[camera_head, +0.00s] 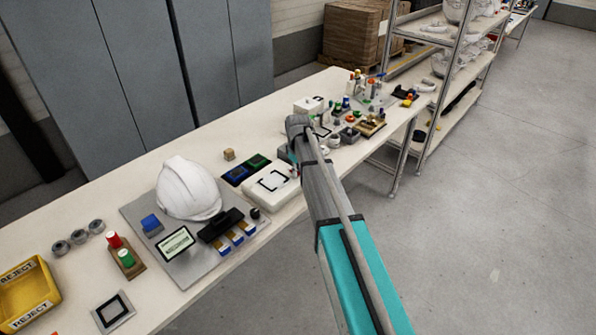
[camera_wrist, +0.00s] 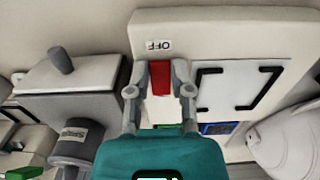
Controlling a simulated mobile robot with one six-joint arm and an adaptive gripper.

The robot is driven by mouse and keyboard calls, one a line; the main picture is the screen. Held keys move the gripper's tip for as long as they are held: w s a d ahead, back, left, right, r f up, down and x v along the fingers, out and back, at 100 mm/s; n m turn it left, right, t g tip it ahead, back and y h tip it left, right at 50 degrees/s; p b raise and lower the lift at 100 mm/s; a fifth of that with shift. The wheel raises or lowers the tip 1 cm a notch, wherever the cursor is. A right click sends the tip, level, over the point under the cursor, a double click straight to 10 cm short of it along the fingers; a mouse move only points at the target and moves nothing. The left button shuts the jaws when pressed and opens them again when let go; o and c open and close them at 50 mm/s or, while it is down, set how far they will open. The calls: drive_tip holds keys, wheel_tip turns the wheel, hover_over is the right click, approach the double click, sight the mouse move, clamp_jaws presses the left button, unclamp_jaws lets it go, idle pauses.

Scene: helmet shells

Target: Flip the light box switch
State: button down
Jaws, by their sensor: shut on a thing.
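The light box is a white slab with black corner brackets on its pale panel. It lies on the table in the head view (camera_head: 270,192) and fills the upper middle of the wrist view (camera_wrist: 210,28). Its red switch (camera_wrist: 160,80) sits below an upside-down OFF label (camera_wrist: 159,45). My gripper (camera_wrist: 161,68) is shut on the red switch, one grey finger on each side of it. In the head view my arm hides most of the gripper, beside the box's right end.
A white helmet shell (camera_head: 188,188) stands on a grey board left of the light box. Blue (camera_head: 235,175) and green (camera_head: 258,161) trays lie behind it. A grey block with a knob (camera_wrist: 75,75) and a grey can (camera_wrist: 78,137) are close on the gripper's left in the wrist view.

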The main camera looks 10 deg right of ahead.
drive_tip(key=shift+w, duration=0.15)
drive_tip(key=shift+w+a+g+h, duration=0.25)
drive_tip(key=shift+g+h, duration=0.35)
drive_tip(key=shift+g, duration=0.3)
drive_tip(key=shift+s+r+g+h, duration=0.1)
drive_tip(key=shift+r+g+h, duration=0.05)
drive_tip(key=shift+g+h, duration=0.3)
drive_tip(key=c, duration=0.5)
unclamp_jaws()
drive_tip(key=shift+s+d+t+y, duration=0.1)
drive_tip(key=shift+s+t+y, duration=0.05)
drive_tip(key=shift+t+y, duration=0.1)
